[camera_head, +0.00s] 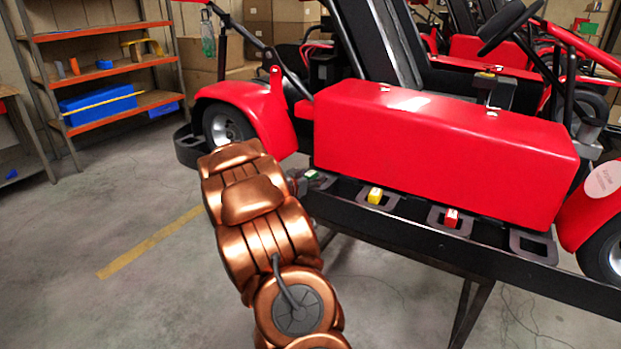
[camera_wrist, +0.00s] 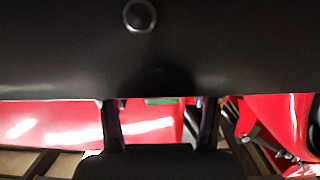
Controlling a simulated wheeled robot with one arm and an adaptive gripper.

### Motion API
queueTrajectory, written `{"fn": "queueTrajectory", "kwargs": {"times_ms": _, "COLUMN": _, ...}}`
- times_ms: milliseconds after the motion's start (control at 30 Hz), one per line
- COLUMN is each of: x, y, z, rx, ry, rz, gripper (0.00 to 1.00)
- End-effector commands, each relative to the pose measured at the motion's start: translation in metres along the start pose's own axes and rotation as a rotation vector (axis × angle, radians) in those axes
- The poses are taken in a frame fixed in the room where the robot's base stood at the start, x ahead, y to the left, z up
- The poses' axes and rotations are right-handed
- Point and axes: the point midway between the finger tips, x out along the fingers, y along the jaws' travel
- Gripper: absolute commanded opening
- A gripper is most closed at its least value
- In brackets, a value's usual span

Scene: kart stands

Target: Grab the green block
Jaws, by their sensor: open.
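The green block (camera_head: 311,174) sits on the black side rail of the red kart, at the left end of a row of blocks. A sliver of green (camera_wrist: 160,101) also shows in the wrist view, between the two dark fingers. My gripper (camera_wrist: 160,116) is open with a finger on each side of that green. In the head view only a small dark part of my gripper (camera_head: 299,184) shows, just left of the block. My copper arm hides the rest. I cannot tell whether the fingers touch the block.
A yellow block (camera_head: 375,196) and a red block (camera_head: 451,218) sit farther right along the kart's rail (camera_head: 420,235). The red side pod (camera_head: 440,145) rises just behind the row. A shelf (camera_head: 105,70) stands at the back left. The floor at left is clear.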

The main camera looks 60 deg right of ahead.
Motion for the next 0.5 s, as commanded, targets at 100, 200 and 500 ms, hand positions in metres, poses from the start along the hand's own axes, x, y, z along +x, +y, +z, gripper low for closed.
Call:
{"fn": "queueTrajectory", "kwargs": {"times_ms": 100, "x": 0.0028, "y": 0.0005, "z": 0.0002, "rx": 0.0, "ry": 0.0, "rz": 0.001, "gripper": 0.63}}
{"fn": "queueTrajectory", "kwargs": {"times_ms": 200, "x": 0.0026, "y": 0.0004, "z": -0.0001, "rx": 0.0, "ry": 0.0, "rz": 0.001, "gripper": 0.63}}
{"fn": "queueTrajectory", "kwargs": {"times_ms": 500, "x": 0.0024, "y": 0.0002, "z": -0.0004, "rx": 0.001, "ry": 0.001, "rz": 0.0, "gripper": 0.4}}
